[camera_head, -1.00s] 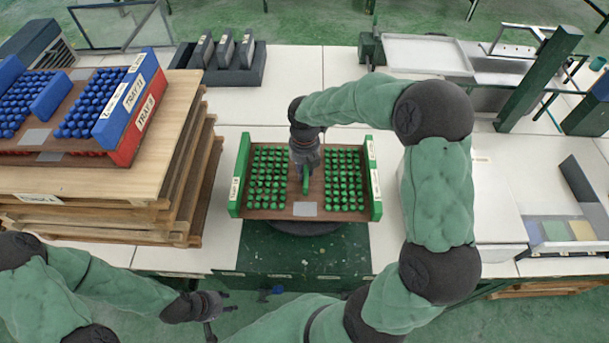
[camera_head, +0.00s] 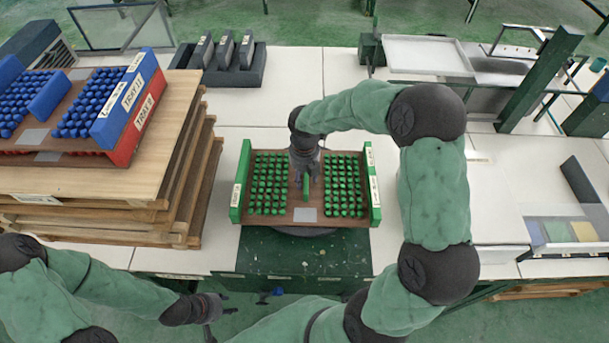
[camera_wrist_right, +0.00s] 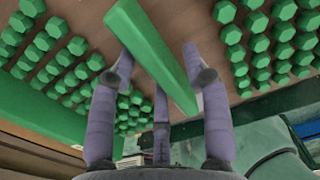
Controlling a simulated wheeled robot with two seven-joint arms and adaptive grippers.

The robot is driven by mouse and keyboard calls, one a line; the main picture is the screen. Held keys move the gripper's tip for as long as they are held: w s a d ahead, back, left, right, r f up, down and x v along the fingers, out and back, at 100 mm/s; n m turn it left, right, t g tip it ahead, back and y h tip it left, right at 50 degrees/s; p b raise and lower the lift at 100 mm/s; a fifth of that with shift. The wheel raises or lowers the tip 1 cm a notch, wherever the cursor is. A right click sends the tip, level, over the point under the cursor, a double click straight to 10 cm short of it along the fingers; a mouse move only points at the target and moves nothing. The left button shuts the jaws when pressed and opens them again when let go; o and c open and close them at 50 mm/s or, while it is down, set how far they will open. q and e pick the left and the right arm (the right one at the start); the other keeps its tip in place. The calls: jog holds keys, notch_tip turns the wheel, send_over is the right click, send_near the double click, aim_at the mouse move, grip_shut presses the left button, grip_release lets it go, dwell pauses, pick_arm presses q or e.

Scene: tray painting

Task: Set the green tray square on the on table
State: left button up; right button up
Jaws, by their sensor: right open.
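The green tray (camera_head: 305,223) has a brown base, green end walls with labels, and rows of green knobs on both sides of a central green handle bar (camera_head: 306,188). It rests over a dark round base (camera_head: 305,231) on the green-topped part of the table. It looks nearly square to the table edge, with a very slight tilt. My right gripper (camera_head: 305,172) is open above the middle of the tray. In the right wrist view the handle bar (camera_wrist_right: 155,55) lies between its spread fingers, with gaps visible. My left gripper (camera_head: 217,308) is open and empty, low at front left.
Wooden pallets (camera_head: 180,190) with a blue tray and a red tray stand close on the left. A dark holder (camera_head: 225,70) is at the back. A metal tray (camera_head: 428,55) is at the back right. White table is clear behind the tray.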

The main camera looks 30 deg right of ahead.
aim_at(305, 176)
notch_tip(305, 176, up, 12)
jog(key=p, duration=0.3)
jog(key=shift+r, duration=0.15)
dwell(0.6)
